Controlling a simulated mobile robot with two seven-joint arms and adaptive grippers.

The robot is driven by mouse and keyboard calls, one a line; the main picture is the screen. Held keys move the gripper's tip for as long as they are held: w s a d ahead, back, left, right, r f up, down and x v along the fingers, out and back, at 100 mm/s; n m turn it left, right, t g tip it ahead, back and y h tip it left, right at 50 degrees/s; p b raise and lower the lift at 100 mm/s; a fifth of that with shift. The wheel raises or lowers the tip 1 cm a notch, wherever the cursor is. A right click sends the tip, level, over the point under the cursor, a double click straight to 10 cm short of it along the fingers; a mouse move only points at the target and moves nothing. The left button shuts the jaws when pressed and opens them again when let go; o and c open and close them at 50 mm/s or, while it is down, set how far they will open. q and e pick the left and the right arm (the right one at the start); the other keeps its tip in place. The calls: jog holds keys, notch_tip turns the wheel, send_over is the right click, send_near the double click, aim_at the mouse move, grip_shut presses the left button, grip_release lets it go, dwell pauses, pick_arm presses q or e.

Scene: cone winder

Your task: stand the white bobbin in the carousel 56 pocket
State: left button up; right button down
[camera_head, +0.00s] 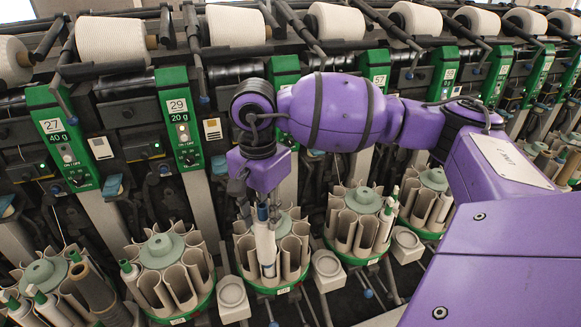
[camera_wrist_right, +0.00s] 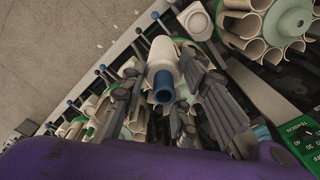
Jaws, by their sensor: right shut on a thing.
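My right gripper (camera_head: 262,207) points down and is shut on the upper part of the white bobbin (camera_head: 265,247), which has a blue tip. The bobbin is nearly upright at the front of the carousel (camera_head: 296,245) below my arm, among its beige pockets. Whether its foot rests in a pocket is hard to tell. The small label (camera_head: 283,291) on this carousel's green rim is too small to read surely. In the right wrist view the white bobbin (camera_wrist_right: 162,56) lies between the grey fingers, its blue end (camera_wrist_right: 163,88) toward the camera. My left gripper is out of view.
A carousel (camera_head: 170,262) stands to the left and another (camera_head: 362,215) to the right, close by, some pockets holding bobbins. Small beige cups (camera_head: 231,294) (camera_head: 327,267) sit between them. Green panels (camera_head: 180,118) and yarn cones (camera_head: 235,27) line the machine behind.

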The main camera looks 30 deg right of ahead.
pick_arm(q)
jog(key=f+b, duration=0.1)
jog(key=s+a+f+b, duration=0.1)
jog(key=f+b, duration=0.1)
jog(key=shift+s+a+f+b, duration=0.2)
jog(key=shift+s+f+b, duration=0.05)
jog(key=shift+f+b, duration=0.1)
pick_arm(e)
jog(key=w+d+m, duration=0.2)
jog(key=d+m, duration=0.2)
jog(key=m, duration=0.8)
jog(key=w+d+r+m, duration=0.1)
jog(key=w+d+m, duration=0.2)
jog(key=m, duration=0.9)
jog(key=d, duration=0.2)
jog(key=shift+w+d+m, duration=0.15)
jog(key=shift+d+m, duration=0.15)
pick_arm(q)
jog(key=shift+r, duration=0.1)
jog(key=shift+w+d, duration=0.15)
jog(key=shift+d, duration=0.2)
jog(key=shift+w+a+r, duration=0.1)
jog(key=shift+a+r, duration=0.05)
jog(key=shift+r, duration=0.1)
pick_arm(e)
jog(key=shift+f, duration=0.1)
